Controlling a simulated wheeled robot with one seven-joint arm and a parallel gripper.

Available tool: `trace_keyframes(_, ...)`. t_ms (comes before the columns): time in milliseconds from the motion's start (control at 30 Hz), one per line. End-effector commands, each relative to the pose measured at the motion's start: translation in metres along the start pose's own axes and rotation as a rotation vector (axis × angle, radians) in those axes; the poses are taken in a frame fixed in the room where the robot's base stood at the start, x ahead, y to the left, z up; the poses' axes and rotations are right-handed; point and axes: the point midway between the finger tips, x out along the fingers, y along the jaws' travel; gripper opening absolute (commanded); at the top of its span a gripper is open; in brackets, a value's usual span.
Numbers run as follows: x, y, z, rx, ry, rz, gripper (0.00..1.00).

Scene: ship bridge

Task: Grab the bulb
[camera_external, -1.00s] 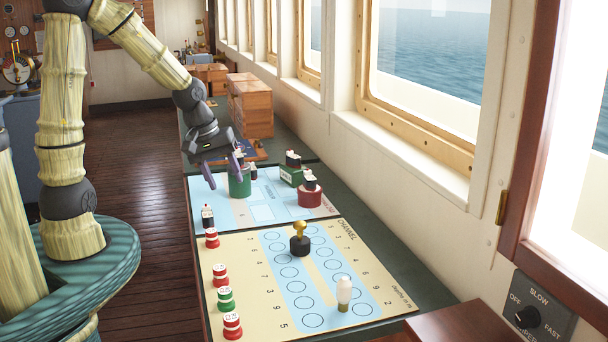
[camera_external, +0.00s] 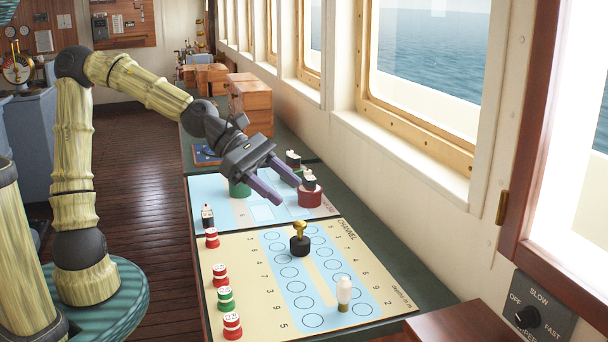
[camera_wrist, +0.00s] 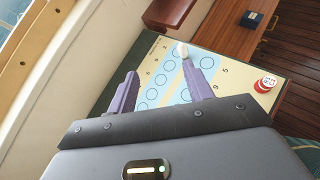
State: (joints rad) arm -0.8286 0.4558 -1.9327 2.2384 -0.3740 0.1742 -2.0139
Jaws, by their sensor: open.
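The bulb (camera_external: 344,290) is white with a tan base and stands upright on the near right part of the cream game board (camera_external: 376,293). In the wrist view the bulb (camera_wrist: 183,50) shows beyond the fingertips, between their directions. My gripper (camera_external: 289,194) is open and empty, with two purple fingers, above the blue board behind the cream one. It is well apart from the bulb, up and to the left of it in the external view. In the wrist view my gripper (camera_wrist: 166,70) has its fingers spread on both sides.
A black peg with a gold knob (camera_external: 300,240) stands between my gripper and the bulb. Red and green numbered discs (camera_external: 225,299) line the board's left edge. A dark red round piece (camera_external: 310,196) and a partly hidden green cylinder (camera_external: 240,188) are near my gripper. The window wall (camera_external: 440,215) bounds the right.

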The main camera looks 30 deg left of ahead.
Motion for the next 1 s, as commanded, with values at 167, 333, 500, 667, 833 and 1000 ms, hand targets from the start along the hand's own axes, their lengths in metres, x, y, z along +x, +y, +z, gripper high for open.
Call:
trace_keyframes(167, -0.006, -0.009, 0.019, -0.084, -0.077, -0.001, 0.51)
trace_keyframes(333, -0.014, -0.016, 0.035, -0.148, -0.133, -0.007, 0.51)
trace_keyframes(500, -0.018, -0.023, 0.043, -0.194, -0.172, -0.015, 0.51)
trace_keyframes(667, -0.009, -0.026, 0.029, -0.191, -0.169, -0.017, 0.51)
trace_keyframes(833, 0.003, -0.03, 0.01, -0.19, -0.168, -0.017, 0.51)
trace_keyframes(1000, 0.019, -0.036, -0.015, -0.19, -0.167, -0.019, 0.51)
